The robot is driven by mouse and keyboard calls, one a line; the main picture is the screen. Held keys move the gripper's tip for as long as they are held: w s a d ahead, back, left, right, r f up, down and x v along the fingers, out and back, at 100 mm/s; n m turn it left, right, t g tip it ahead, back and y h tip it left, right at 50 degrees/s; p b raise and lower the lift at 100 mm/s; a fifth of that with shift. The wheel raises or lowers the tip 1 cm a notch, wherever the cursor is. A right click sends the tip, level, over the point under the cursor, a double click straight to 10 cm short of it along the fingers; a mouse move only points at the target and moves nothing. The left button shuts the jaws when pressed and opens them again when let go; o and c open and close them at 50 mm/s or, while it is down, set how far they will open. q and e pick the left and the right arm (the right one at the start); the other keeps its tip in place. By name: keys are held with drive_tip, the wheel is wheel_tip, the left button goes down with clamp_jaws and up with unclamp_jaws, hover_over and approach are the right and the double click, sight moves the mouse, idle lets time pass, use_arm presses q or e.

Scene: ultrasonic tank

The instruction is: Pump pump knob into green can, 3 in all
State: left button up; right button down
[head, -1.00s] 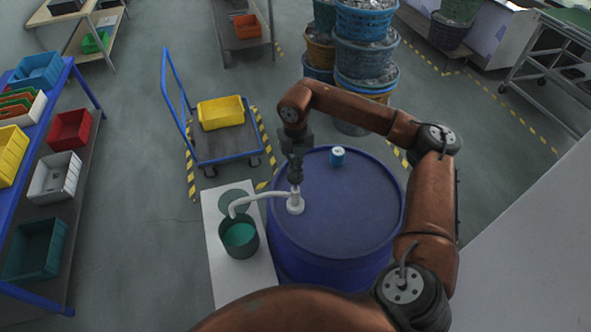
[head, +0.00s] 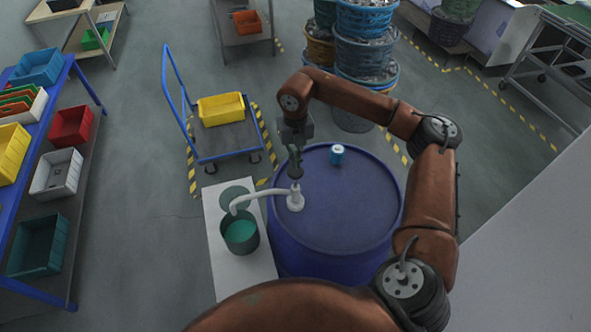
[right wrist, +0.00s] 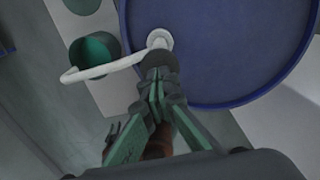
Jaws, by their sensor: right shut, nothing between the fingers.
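The white pump (head: 295,203) stands on the blue drum (head: 350,215), and its curved spout reaches left over the open green can (head: 240,236). Green liquid shows inside the can. My right gripper (head: 296,176) is shut with nothing between its fingers and sits directly above the pump, at its top. In the right wrist view the gripper (right wrist: 160,75) covers the pump's top, and the spout (right wrist: 105,70) runs left past the can (right wrist: 95,55). My left gripper is not in view.
The can stands on a white stand (head: 228,270), with a round green lid (head: 234,197) behind it. A small blue-and-white cap (head: 337,155) lies on the drum. A blue cart (head: 225,143) with a yellow bin (head: 221,109) stands behind. A shelf with bins is at the left.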

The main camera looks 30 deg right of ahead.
sight(296, 171)
drive_tip(key=shift+f+b, duration=2.35)
drive_tip(key=shift+f, duration=1.25)
drive_tip(key=shift+r, duration=0.1)
drive_tip(key=shift+r+p, duration=1.95)
drive_tip(key=shift+r, duration=1.55)
drive_tip(key=shift+r, duration=0.15)
wheel_tip(296, 171, up, 6)
drive_tip(key=p, duration=0.3)
